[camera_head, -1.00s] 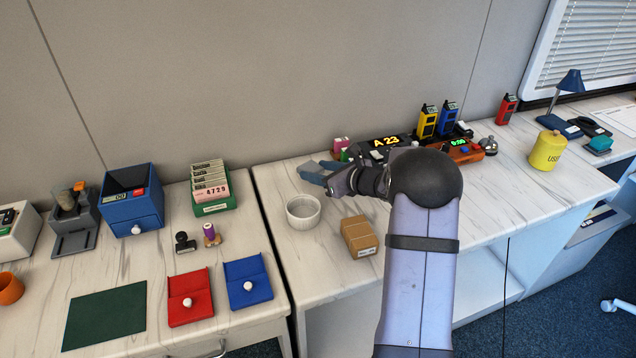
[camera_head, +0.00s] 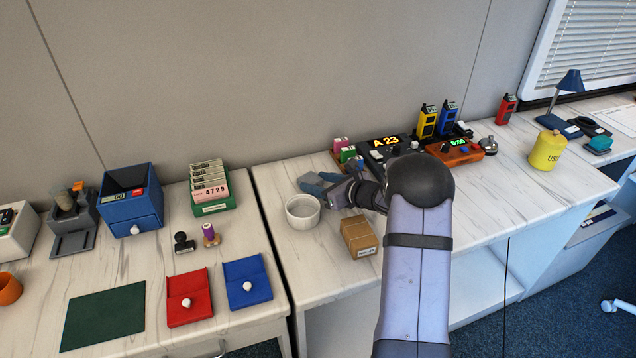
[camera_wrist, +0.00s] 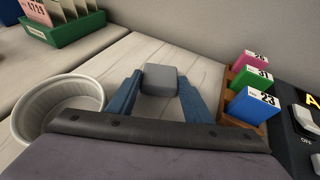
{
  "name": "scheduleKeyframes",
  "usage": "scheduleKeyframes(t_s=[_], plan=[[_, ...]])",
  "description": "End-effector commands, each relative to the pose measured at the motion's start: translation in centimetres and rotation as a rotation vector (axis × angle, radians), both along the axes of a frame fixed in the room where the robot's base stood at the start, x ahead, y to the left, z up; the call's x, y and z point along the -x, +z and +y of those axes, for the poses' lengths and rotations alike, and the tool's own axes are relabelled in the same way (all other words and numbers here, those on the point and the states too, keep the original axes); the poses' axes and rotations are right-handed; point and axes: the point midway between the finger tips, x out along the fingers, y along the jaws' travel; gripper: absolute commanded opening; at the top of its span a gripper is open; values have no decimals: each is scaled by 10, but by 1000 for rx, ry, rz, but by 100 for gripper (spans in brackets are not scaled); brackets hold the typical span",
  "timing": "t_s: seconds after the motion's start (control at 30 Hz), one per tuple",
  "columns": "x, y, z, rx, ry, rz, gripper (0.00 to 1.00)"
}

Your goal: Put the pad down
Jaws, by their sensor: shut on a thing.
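The pad is a small grey block (camera_wrist: 160,80) with rounded edges, seen in the wrist view. My gripper (camera_wrist: 158,85) is shut on it, with a blue finger on each side. In the head view my gripper (camera_head: 313,181) is low over the right-hand white table, just behind and right of the white bowl; the pad is hard to make out there. The wrist view does not clearly show whether the pad's underside touches the table.
The white ribbed bowl (camera_wrist: 62,106) is close on the left. A wooden rack with pink, green (camera_wrist: 253,89) and blue cards is close on the right. A cardboard box (camera_head: 359,237) stands in front. A green card box (camera_head: 214,203) is on the left table.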

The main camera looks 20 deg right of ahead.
Motion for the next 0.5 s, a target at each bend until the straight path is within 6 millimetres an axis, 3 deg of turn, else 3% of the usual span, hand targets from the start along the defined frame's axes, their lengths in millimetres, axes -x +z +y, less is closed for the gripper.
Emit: scheduleKeyframes(t_s=[0.5], plan=[[0,5,0,0,0,0,54]])
